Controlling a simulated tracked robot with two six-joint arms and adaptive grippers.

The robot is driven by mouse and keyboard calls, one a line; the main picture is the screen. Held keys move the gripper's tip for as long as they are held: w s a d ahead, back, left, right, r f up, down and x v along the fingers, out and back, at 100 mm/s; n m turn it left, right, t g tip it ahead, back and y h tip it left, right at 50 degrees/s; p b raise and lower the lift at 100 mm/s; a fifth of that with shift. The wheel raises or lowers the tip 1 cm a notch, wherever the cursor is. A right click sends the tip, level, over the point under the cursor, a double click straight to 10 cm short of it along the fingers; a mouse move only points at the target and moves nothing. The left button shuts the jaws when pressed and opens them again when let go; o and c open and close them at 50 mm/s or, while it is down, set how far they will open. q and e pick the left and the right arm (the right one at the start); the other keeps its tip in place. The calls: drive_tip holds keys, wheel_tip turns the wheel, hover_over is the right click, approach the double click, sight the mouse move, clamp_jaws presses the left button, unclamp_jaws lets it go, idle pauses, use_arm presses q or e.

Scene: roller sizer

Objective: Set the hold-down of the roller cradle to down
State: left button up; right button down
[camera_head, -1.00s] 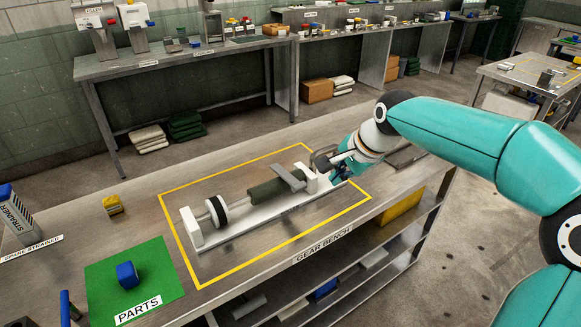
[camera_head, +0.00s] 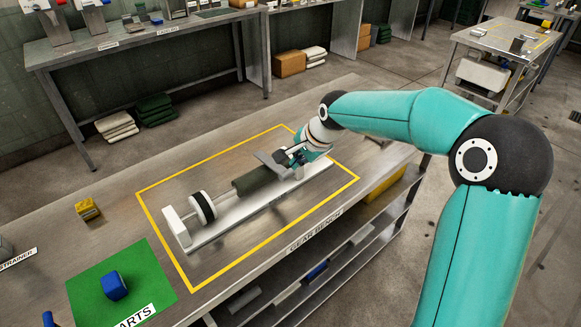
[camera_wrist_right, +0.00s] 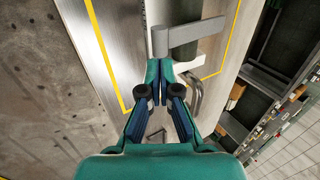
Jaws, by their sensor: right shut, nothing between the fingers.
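The roller cradle (camera_head: 240,218) is a long pale base on the bench, with upright end blocks, a dark green roller (camera_head: 258,180) and a black-and-white disc (camera_head: 202,207). Its hold-down, a flat grey bar (camera_head: 271,165), lies crosswise over the roller's right end. In the right wrist view the hold-down (camera_wrist_right: 190,32) extends rightward over the roller from a thicker end. My right gripper (camera_head: 291,157) is shut and empty, just beyond the hold-down's right side. In the wrist view its fingertips (camera_wrist_right: 160,64) are close to the hold-down's thick end; contact cannot be told. My left gripper is out of view.
A yellow outline (camera_head: 237,262) on the bench surrounds the cradle. A green parts mat (camera_head: 150,275) with a blue part (camera_head: 114,285) lies at front left, and a yellow block (camera_head: 88,209) sits behind it. The bench top around the cradle is mostly clear.

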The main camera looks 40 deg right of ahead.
sight(288, 173)
drive_tip(key=p+x, duration=0.1)
drive_tip(key=x, duration=0.4)
drive_tip(key=shift+s+f+b, duration=0.3)
drive_tip(key=shift+f+b, duration=0.65)
drive_tip(key=shift+b, duration=0.3)
drive_tip(key=shift+r, duration=0.1)
